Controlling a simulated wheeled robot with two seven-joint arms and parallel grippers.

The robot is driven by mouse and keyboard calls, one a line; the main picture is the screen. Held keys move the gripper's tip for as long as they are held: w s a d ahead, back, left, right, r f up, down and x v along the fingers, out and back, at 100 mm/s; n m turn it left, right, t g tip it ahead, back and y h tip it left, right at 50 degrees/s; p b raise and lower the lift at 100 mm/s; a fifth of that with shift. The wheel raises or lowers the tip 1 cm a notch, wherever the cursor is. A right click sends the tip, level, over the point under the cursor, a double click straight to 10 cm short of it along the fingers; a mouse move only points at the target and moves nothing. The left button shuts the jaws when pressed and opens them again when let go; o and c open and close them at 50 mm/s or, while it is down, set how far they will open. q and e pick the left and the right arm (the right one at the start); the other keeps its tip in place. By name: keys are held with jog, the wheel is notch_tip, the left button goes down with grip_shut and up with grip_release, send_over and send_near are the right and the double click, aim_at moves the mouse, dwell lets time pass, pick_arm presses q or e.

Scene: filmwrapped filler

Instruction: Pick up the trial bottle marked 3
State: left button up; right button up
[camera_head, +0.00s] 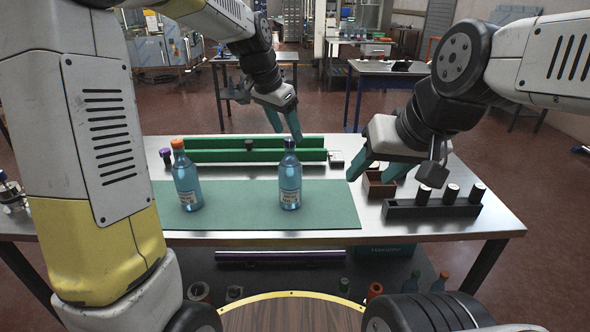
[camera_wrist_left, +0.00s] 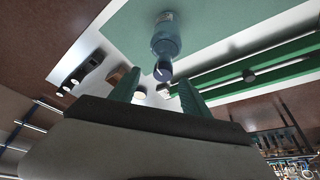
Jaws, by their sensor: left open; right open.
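Two blue bottles stand upright on the green mat (camera_head: 335,205). One bottle with a dark cap (camera_head: 290,186) is near the middle; the other, with an orange cap (camera_head: 187,182), is to the left. Both have pale labels, but I cannot read the numbers. My left gripper (camera_head: 284,127) is open and empty, above and behind the dark-capped bottle. In the left wrist view this bottle (camera_wrist_left: 166,42) shows beyond the open fingers, with its cap towards them, apart from both. My right gripper (camera_head: 388,178) is open over the right of the table, near a small brown box (camera_head: 378,190).
A green rail or tray (camera_head: 230,155) runs along the back of the table. A black rack (camera_head: 400,211) with several dark, pale-topped pieces stands at the right. A small dark object (camera_head: 166,157) stands at the back left. The mat between the bottles is clear.

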aim_at(292, 149)
pick_arm(q)
jog(key=x, duration=0.7)
jog(key=shift+w+a+f, duration=0.15)
jog(key=shift+w+f, duration=0.1)
jog(key=shift+f, duration=0.15)
grip_shut()
jog(key=shift+s, duration=0.1)
dwell(0.9)
